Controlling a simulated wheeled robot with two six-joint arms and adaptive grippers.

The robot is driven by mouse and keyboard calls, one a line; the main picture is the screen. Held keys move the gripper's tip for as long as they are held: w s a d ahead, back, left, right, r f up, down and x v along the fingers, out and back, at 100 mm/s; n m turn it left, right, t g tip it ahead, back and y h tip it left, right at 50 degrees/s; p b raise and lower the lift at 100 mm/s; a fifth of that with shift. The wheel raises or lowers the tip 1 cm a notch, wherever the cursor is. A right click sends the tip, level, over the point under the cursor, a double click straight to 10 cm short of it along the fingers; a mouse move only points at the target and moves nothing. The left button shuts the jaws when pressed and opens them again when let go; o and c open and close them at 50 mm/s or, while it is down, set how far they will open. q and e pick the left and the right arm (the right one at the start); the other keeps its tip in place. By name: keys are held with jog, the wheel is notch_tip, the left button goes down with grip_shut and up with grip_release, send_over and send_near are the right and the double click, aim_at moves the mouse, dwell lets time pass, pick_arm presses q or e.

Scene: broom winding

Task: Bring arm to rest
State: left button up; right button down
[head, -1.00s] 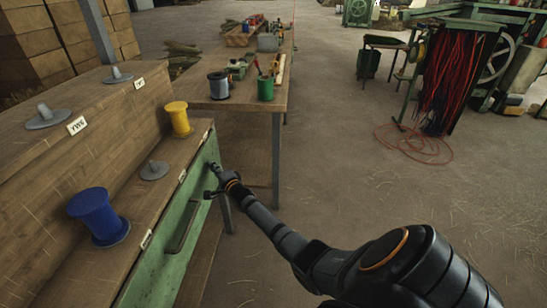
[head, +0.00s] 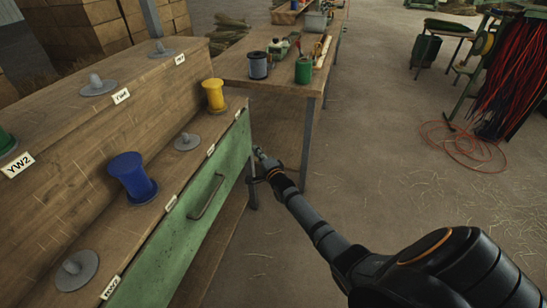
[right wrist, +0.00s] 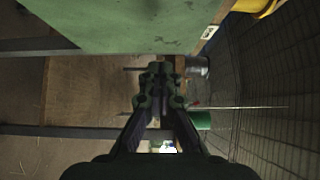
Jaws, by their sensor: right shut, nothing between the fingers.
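My right arm reaches in from the lower right of the head view. Its gripper (head: 262,165) is beside the green front panel (head: 205,215) of the wooden spool rack, near the panel's far end. In the right wrist view the gripper (right wrist: 160,75) is shut with nothing held. The green panel (right wrist: 120,25) shows there above the fingers. A blue spool (head: 132,178) and a yellow spool (head: 214,95) stand on the rack's lower step. My left gripper is not in view.
A wooden table (head: 232,70) behind holds a grey-blue spool (head: 258,65), a green cup (head: 303,70) and tools. Bare pegs (head: 187,142) stand on the rack. Red and black cables (head: 510,85) hang at the right. The floor (head: 385,170) between is open.

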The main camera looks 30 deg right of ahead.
pick_arm(q)
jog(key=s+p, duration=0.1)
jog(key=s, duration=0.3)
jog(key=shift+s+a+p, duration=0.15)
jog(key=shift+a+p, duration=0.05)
jog(key=shift+p, duration=0.2)
pick_arm(e)
jog(key=s+a, duration=0.1)
jog(key=s, duration=0.5)
jog(key=shift+a, duration=0.1)
